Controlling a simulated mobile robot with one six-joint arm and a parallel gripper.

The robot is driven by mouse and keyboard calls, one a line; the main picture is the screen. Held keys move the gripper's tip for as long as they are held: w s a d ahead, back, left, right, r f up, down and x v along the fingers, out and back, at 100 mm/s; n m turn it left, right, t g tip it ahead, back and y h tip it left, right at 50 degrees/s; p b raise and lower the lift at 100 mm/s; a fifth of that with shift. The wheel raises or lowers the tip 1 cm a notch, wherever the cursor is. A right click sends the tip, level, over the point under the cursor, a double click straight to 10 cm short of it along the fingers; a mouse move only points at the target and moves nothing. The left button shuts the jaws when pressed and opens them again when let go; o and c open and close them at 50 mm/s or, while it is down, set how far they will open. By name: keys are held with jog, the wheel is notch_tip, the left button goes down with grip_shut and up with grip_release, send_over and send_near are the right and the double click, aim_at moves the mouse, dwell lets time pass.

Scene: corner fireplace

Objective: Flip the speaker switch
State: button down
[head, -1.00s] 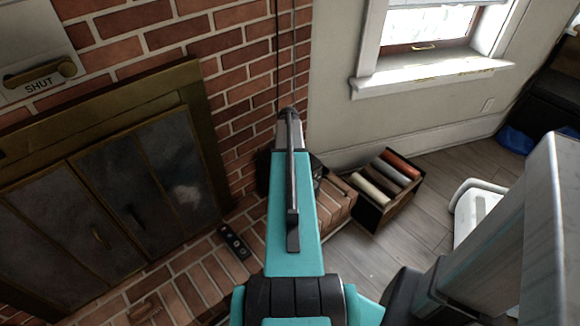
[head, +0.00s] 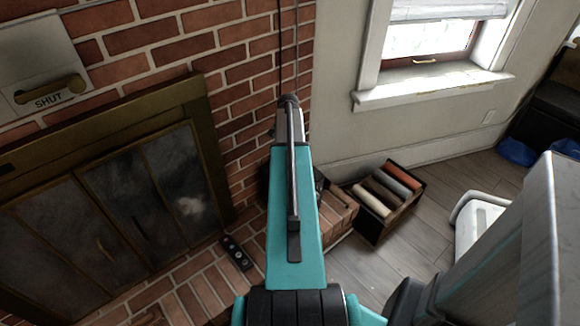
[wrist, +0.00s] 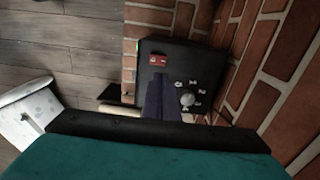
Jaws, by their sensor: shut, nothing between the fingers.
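The speaker is a black box (wrist: 205,70) against the brick wall in the wrist view. Its panel carries a red switch (wrist: 159,60) near the upper left and a round silver knob (wrist: 187,99) with small pale marks around it. My gripper (wrist: 160,80) is shut and empty, its dark fingers pointing at the panel just below the red switch and left of the knob. I cannot tell whether the tips touch the panel. In the head view my teal arm covers most of the speaker, and the switch and fingertips are hidden.
A brick hearth (head: 205,290) holds a dark remote (head: 236,253) beside the fireplace doors (head: 110,215). A box of coloured rolls (head: 388,200) stands on the wood floor right of the hearth. A window (head: 430,45) is at the upper right.

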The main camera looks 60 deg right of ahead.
jog(key=shift+w+r, duration=0.2)
jog(key=shift+r, duration=1.45)
jog(key=w+a+f+n+g, duration=0.1)
jog(key=w+a+f+n, duration=0.15)
jog(key=a+f, duration=0.55)
jog(key=w+a+f+n+y, duration=0.15)
jog(key=a+f+n, duration=0.25)
jog(key=a, duration=0.9)
jog(key=w+a+f+n+g, duration=0.1)
jog(key=w+a+f+n, duration=0.15)
jog(key=a+f, duration=0.55)
jog(key=s+a+f+n+g, duration=0.1)
jog(key=s+a+f+n, duration=0.2)
jog(key=s+a, duration=0.3)
jog(key=s+a+f+n+g+h, duration=0.1)
jog(key=s+a+f+n, duration=0.2)
jog(key=a, duration=0.9)
jog(key=s+a+f+n+g+p, duration=0.1)
jog(key=s+a+f+n, duration=0.2)
jog(key=s+a+n, duration=0.3)
jog(key=s+a, duration=0.3)
jog(key=a, duration=0.1)
jog(key=shift+s+n+h, duration=0.2)
jog(key=shift+n+h, duration=0.1)
jog(key=shift+h, duration=0.05)
jog(key=shift+r, duration=0.1)
jog(key=shift+d, duration=0.1)
